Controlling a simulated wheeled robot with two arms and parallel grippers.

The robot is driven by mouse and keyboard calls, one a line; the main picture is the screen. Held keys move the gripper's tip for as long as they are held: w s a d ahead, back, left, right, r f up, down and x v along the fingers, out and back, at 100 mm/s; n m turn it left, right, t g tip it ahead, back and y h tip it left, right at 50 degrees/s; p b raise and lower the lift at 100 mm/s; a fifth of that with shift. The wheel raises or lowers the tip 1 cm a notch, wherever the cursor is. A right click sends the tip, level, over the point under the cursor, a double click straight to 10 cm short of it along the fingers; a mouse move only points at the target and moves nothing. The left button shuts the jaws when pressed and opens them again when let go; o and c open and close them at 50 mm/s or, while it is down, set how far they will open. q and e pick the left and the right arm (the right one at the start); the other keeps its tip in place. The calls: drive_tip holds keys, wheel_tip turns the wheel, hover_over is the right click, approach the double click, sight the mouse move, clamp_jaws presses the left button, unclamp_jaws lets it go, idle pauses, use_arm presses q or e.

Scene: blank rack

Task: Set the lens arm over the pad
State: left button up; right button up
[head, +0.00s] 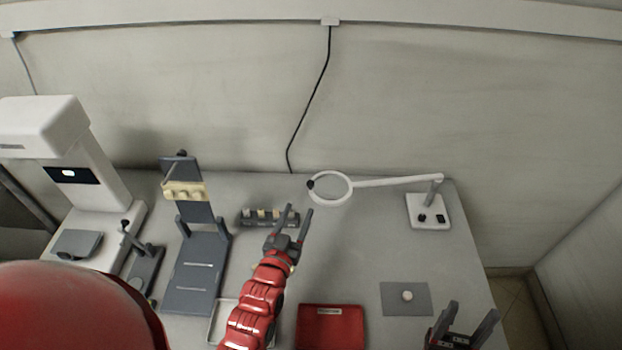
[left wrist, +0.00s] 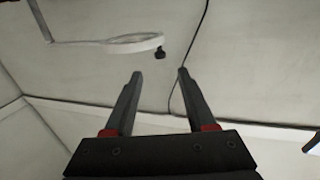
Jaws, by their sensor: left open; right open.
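The lens arm (head: 398,181) is white and runs left from its post on a white base (head: 428,212) at the back right of the table. It ends in a white ring lens (head: 346,190) with a black knob (head: 310,184) on its left rim. My left gripper (head: 298,214) is open and empty, in front of and left of the lens. The left wrist view shows the ring (left wrist: 140,43) and knob (left wrist: 160,53) beyond its fingers. My right gripper (head: 469,312) is open, right of the pad.
A small rack with several pieces (head: 252,216) stands behind my left gripper. A red tray (head: 331,328) lies left of the pad. A grey stand (head: 194,270) and a white machine (head: 75,165) occupy the left. The table between lens and pad is clear.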

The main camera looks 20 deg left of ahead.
sight(309, 186)
use_arm(q)
drive_tip(key=w+p, duration=0.3)
drive_tip(key=w, duration=0.8)
drive_tip(key=shift+a, duration=0.1)
clamp_jaws()
idle(1.1)
